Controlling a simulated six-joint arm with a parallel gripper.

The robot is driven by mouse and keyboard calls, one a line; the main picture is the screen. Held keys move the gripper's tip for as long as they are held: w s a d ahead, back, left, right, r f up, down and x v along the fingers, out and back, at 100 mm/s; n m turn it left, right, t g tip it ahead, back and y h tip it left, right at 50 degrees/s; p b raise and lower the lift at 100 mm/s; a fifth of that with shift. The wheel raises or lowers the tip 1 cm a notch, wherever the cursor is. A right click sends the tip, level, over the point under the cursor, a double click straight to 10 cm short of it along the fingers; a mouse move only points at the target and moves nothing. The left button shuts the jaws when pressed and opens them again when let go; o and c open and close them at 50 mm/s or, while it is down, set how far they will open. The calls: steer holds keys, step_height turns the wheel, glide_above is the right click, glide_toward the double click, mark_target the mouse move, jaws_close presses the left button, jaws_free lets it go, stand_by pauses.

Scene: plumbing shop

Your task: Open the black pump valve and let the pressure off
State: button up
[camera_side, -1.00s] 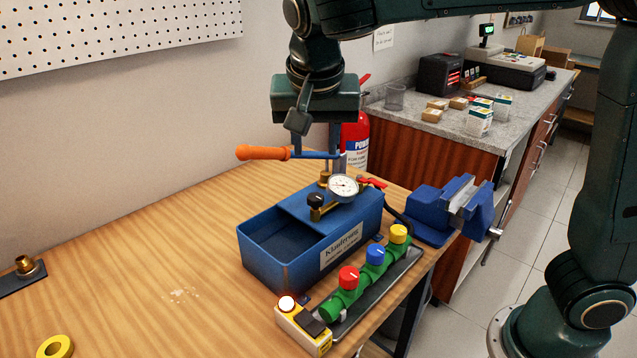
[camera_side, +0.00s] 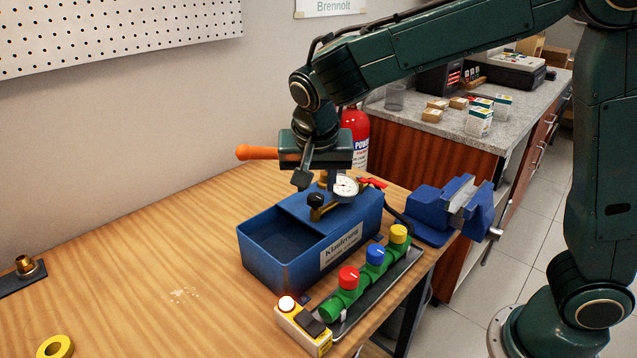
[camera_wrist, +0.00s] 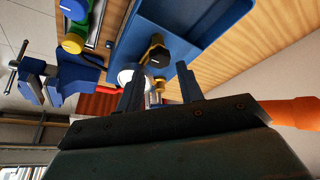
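The blue test pump (camera_side: 292,222) stands on the wooden table. Its black valve knob (camera_side: 316,200) sits on a brass fitting beside the round white gauge (camera_side: 346,187); the dial is too small to read. In the wrist view the black knob (camera_wrist: 158,55) lies ahead of my fingertips, apart from them. My gripper (camera_wrist: 160,84) is open, fingers spread, with brass parts visible between them. In the side view my gripper (camera_side: 328,178) is low over the pump, its fingers partly hidden. The orange pump handle (camera_side: 258,153) sticks out left behind it.
A green manifold with red, blue and yellow knobs (camera_side: 375,254) lies in front of the pump. A yellow switch box with a lit button (camera_side: 304,325) is nearby. A blue vise (camera_side: 446,209) stands right. The table's left side is mostly clear.

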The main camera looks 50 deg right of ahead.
mark_target(315, 196)
steer(key=shift+x, duration=1.85)
steer(key=c, duration=0.7)
